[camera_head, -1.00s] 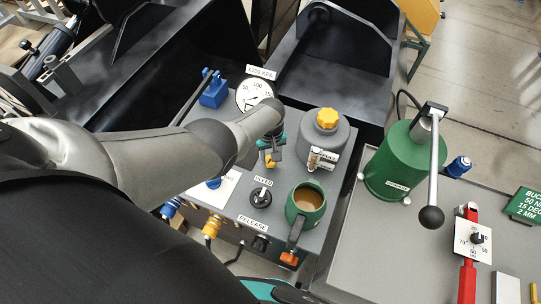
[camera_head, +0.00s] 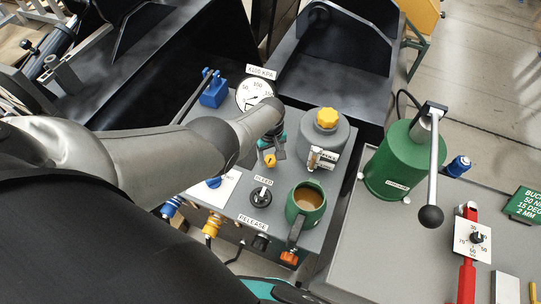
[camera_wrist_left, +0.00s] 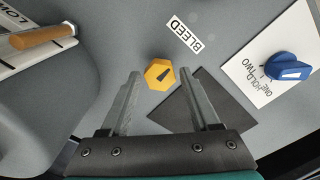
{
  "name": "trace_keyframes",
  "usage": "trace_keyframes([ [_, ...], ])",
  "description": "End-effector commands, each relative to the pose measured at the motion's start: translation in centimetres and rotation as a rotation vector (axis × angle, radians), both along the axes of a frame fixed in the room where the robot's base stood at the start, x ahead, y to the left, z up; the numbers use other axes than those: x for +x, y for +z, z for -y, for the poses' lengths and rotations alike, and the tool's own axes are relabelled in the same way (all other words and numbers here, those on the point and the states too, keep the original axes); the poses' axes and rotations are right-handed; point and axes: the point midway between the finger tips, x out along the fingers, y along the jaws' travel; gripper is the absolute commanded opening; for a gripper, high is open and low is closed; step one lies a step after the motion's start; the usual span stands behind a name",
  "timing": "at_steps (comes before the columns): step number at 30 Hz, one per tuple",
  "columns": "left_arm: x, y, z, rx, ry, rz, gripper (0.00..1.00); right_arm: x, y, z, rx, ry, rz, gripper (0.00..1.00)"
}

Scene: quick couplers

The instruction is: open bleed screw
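In the left wrist view the yellow knob (camera_wrist_left: 160,75) lies between the fingertips, next to the BLEED label (camera_wrist_left: 184,34). My left gripper (camera_head: 276,153) is over the panel beside the knob in the head view. In the wrist view the left gripper (camera_wrist_left: 160,82) is open, with a gap on both sides of the knob. How high the fingertips are above the panel is hard to tell. My right gripper does not show.
A black knob (camera_head: 260,197) and a green mug (camera_head: 305,203) of brown liquid stand nearer. A grey reservoir with a yellow cap (camera_head: 327,118) stands right of the gripper. A blue selector knob (camera_wrist_left: 289,67) sits on a white plate. A dial gauge (camera_head: 254,92) stands behind.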

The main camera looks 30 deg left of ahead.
Motion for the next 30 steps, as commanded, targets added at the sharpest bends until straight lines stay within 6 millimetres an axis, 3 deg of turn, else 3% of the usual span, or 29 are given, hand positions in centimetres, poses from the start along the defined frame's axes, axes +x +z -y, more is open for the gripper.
trace_keyframes([
  [3,0.0,0.0,0.0,0.0,-0.001,0.0,0.76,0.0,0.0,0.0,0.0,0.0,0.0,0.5],
  [14,-0.1,0.5,0.0,0.0,-0.001,-0.001,0.76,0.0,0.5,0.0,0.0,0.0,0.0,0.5],
  [30,0.0,7.6,-0.1,0.0,0.0,0.001,0.76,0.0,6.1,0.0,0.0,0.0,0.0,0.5],
])
